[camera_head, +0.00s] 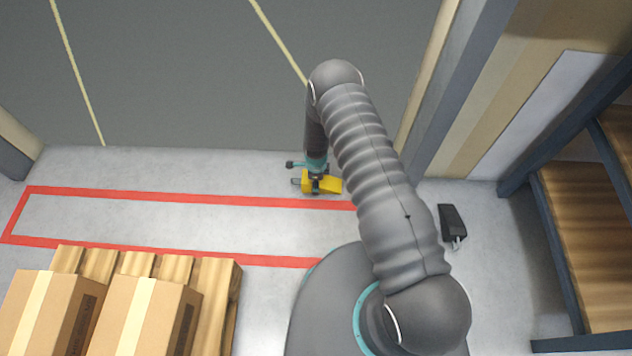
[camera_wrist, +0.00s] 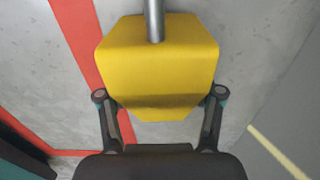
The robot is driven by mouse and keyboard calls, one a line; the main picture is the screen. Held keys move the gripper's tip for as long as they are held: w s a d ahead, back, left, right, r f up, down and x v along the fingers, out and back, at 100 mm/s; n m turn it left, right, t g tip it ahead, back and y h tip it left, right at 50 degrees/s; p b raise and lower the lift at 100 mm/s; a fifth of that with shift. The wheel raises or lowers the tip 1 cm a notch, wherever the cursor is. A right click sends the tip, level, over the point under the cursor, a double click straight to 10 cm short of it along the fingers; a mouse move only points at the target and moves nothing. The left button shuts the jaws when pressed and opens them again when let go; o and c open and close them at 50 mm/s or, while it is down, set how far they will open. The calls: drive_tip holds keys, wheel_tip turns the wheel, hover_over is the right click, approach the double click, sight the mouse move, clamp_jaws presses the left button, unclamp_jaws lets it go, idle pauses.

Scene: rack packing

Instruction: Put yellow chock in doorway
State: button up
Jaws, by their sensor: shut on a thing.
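The yellow chock (camera_head: 329,183) is at my gripper (camera_head: 316,186), just beyond the red floor line and short of the doorway's dark floor (camera_head: 200,75). In the wrist view the yellow chock (camera_wrist: 158,65) sits between the two fingers of my gripper (camera_wrist: 160,108), which is shut on it. A grey metal rod rises over the chock's far end in the wrist view. I cannot tell whether the chock touches the floor.
A black wedge-like object (camera_head: 452,224) lies on the floor at the right, beside the shelf rack (camera_head: 549,230). Cardboard boxes (camera_head: 140,315) stand on a wooden pallet (camera_head: 222,300) at the lower left. Door posts (camera_head: 455,90) flank the opening. The red-outlined floor strip (camera_head: 180,222) is clear.

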drive_tip(key=o, duration=1.7)
